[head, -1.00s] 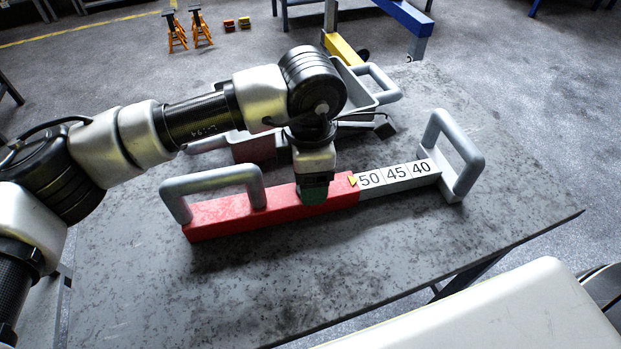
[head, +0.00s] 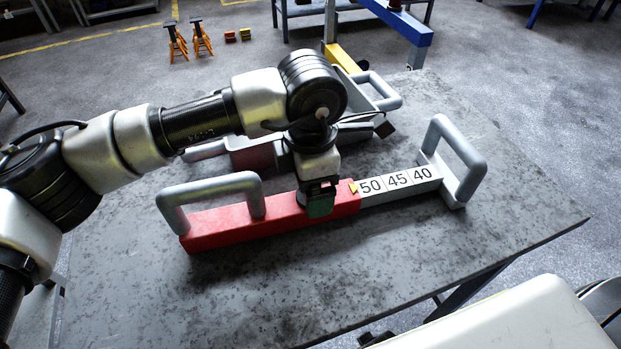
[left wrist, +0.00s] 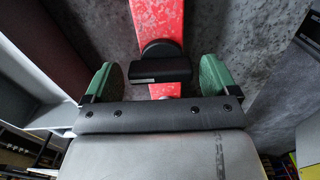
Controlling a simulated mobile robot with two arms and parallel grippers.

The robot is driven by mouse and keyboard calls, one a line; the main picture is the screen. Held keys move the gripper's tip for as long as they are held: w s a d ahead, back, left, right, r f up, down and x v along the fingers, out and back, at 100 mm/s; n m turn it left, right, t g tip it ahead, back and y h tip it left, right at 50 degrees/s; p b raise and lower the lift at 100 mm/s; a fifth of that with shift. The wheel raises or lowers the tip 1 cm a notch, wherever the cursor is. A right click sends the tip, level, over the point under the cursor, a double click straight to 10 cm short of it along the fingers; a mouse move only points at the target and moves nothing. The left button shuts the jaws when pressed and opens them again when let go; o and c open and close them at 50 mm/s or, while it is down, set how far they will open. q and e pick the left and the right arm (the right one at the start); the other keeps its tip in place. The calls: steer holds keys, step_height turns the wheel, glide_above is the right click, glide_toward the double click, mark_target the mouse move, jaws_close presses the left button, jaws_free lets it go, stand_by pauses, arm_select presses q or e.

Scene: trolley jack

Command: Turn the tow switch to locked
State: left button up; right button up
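The tow switch is a black knob with a flat crossbar handle (left wrist: 160,70) on a round base. It sits on top of the red bar (head: 230,225), which also shows in the left wrist view (left wrist: 158,18). My left gripper (head: 319,205) points down over the red bar near its right end and hides the switch in the head view. In the left wrist view my left gripper (left wrist: 158,80) is open, with one green fingertip on each side of the handle and a gap on both sides. My right gripper is not in view.
A grey bar marked 50, 45, 40 (head: 397,180) extends right from the red bar, with grey loop handles (head: 452,150) at both ends. Another handled grey-and-red part (head: 250,155) lies behind. The front of the grey tabletop (head: 330,260) is clear.

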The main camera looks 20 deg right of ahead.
arm_select(q)
steer(key=shift+o, duration=0.2)
steer(key=shift+r, duration=0.1)
step_height(320, 180, up, 10)
steer(key=shift+r, duration=0.25)
stand_by(0.5)
